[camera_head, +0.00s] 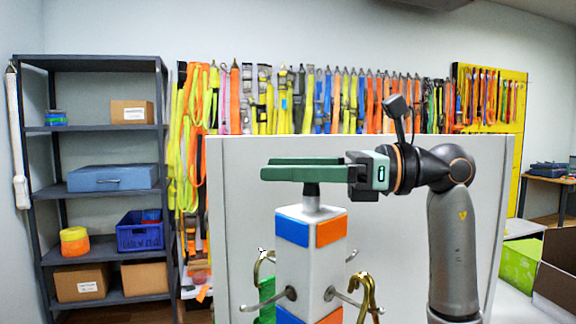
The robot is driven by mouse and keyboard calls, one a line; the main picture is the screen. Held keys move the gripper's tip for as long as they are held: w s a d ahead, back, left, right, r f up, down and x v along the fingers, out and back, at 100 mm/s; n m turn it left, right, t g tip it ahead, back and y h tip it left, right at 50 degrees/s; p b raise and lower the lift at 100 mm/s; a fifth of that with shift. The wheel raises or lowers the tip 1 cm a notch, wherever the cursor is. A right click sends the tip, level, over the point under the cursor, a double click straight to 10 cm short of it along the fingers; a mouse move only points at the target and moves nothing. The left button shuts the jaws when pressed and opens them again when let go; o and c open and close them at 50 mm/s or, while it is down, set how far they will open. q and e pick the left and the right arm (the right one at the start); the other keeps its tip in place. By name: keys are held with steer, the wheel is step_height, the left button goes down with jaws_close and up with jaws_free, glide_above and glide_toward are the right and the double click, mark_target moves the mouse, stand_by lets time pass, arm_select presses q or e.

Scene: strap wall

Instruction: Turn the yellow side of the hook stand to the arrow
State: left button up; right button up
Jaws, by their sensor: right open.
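The hook stand (308,235) is an upright white square post at the lower middle. Its left visible face has blue patches and its right visible face has orange patches; no yellow side shows. Hooks stick out from its faces. Contact cannot be told. The arrow and my left gripper are not in view.
Gold carabiners (367,296) and a green strap (267,296) hang on the stand's hooks. A pale panel (240,215) stands close behind. Farther back are a strap wall (330,100), a dark shelf (98,191) with boxes at left, and a green box (519,262) at right.

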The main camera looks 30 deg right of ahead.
jaws_close()
stand_by(0.6)
stand_by(0.3)
